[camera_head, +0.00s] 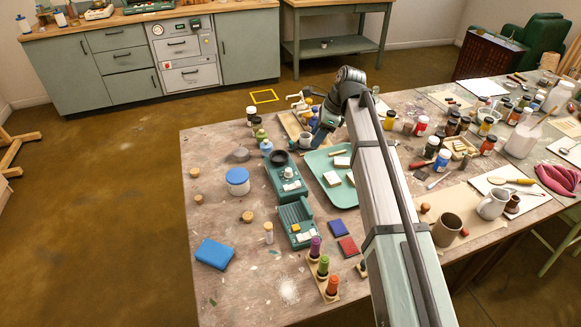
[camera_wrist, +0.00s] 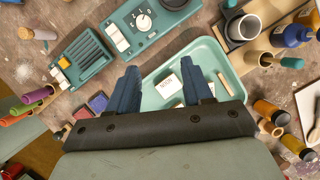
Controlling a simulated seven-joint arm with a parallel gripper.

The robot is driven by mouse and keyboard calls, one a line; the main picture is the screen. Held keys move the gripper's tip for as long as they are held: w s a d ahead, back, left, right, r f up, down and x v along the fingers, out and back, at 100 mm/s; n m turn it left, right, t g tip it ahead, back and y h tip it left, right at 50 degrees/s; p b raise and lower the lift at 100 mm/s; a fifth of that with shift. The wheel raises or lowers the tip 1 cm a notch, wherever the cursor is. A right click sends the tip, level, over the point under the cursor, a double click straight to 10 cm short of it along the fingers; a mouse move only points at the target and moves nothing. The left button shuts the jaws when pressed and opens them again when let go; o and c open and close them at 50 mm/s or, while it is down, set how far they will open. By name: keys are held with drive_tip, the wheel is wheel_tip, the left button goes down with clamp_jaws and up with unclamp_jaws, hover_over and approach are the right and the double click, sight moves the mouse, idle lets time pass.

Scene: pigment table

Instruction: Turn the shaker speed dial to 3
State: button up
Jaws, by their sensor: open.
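The shaker (camera_head: 285,180) is a teal box with a dark round top piece at its far end. Its white speed dial (camera_head: 288,172) faces up near the front end. In the wrist view the shaker (camera_wrist: 165,38) is at the top, cut off by the edge, and the dial (camera_wrist: 143,22) shows with marks around it; I cannot read its setting. White buttons sit beside the dial. My gripper (camera_wrist: 158,68) is open and empty. Its blue fingers stand apart over the teal tray, and the dial lies beyond them in the picture. In the head view my gripper (camera_head: 321,134) is beyond and right of the dial.
A teal tray (camera_head: 352,200) with white blocks lies right of the shaker. A grooved teal device (camera_head: 298,228) stands in front of it. Bottles and a grey cup (camera_wrist: 243,28) stand near the gripper. The table's left part is fairly open around a blue-lidded jar (camera_head: 238,181).

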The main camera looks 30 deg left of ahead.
sight(289, 169)
drive_tip(key=shift+n+g, duration=0.3)
drive_tip(key=shift+g, duration=0.1)
drive_tip(key=x, duration=0.5)
drive_tip(key=s+a+x, duration=0.1)
drive_tip(key=x, duration=0.4)
drive_tip(key=s+r+x, duration=0.1)
drive_tip(key=x, duration=0.4)
drive_tip(key=shift+s+a, duration=0.2)
drive_tip(key=shift+a, duration=0.05)
drive_tip(key=shift+r, duration=0.1)
clamp_jaws()
